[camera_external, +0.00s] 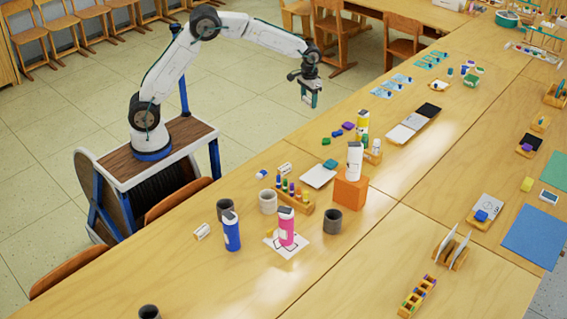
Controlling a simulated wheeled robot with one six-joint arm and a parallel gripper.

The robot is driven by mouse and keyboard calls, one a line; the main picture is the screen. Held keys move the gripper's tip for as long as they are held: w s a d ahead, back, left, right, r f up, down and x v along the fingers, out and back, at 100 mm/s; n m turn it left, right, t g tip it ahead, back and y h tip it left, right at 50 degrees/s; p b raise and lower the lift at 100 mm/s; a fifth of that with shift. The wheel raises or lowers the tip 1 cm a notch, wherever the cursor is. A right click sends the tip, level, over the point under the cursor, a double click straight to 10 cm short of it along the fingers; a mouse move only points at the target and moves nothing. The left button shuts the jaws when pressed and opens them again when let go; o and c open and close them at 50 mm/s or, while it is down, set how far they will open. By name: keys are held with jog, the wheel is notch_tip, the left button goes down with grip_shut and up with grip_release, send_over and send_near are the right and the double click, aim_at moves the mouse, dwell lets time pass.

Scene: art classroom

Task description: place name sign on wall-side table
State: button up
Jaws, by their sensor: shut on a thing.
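My gripper (311,93) points down at the upper middle, over the floor just beyond the left edge of the long wooden table (262,258). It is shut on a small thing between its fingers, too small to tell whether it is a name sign. It is held in the air, apart from the tabletop. No sign with a readable name can be made out. A second row of tables (480,170) runs along the right side; I cannot tell which table is the wall-side one.
An orange block (349,191) bears a white bottle (355,160). A blue bottle (232,232), a pink bottle (286,228), several cups and a marker rack (296,200) crowd the near table. Chairs (70,25) stand at upper left. The near table's front is mostly clear.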

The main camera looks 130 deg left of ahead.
jog(key=s+a+n, duration=0.3)
jog(key=s+a, duration=0.2)
jog(key=s, duration=0.9)
send_over(326, 128)
notch_tip(326, 128, down, 17)
jog(key=shift+s+a+f, duration=0.1)
jog(key=shift+s+f, duration=0.05)
jog(key=shift+f, duration=1.8)
jog(key=shift+f, duration=0.15)
jog(key=o, duration=0.9)
jog(key=shift+o, duration=0.3)
